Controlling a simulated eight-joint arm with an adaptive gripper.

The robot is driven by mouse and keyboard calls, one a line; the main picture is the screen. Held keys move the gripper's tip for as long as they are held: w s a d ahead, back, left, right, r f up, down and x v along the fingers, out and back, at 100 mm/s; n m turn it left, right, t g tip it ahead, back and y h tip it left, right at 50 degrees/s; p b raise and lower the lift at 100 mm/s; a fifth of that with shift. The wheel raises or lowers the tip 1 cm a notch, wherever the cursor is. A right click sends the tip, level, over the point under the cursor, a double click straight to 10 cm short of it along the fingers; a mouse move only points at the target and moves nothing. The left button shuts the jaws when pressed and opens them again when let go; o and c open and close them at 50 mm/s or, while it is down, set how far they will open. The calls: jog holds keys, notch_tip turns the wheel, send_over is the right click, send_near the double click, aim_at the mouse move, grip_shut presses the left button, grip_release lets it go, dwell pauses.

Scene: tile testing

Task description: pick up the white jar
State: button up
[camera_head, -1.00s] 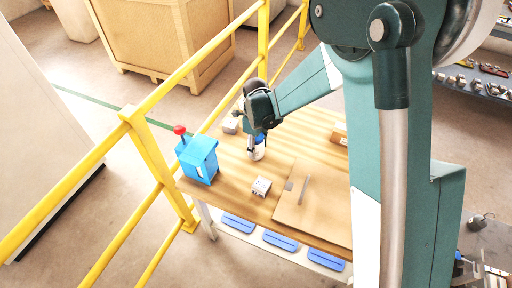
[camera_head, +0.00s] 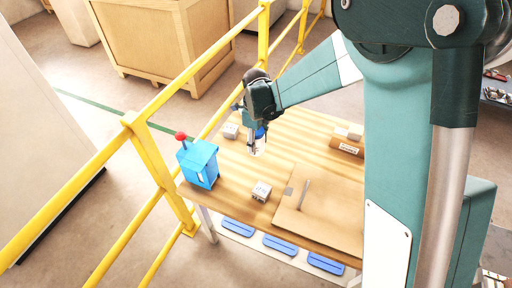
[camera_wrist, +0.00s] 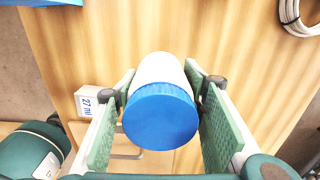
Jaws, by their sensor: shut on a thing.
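The white jar with a blue lid (camera_wrist: 160,112) is between the two green finger pads of my gripper (camera_wrist: 162,120) in the wrist view, lid toward the camera. My gripper is shut on it, a pad on each side. In the head view, the jar (camera_head: 260,143) shows small and partly hidden behind the fingers of my gripper (camera_head: 255,146), over the far left part of the wooden table (camera_head: 235,180). The gap between the jar's base and the table is hard to judge.
A blue box with a red knob (camera_head: 200,164) stands at the table's left edge, beside a yellow railing (camera_head: 150,158). A small white box (camera_head: 262,191), a grey-white block (camera_head: 231,131), a cardboard sheet (camera_head: 325,220) and a brown labelled roll (camera_head: 346,147) lie on the table.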

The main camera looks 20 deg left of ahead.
jog(key=shift+r+p, duration=0.3)
jog(key=shift+r, duration=1.5)
jog(key=shift+w, duration=0.1)
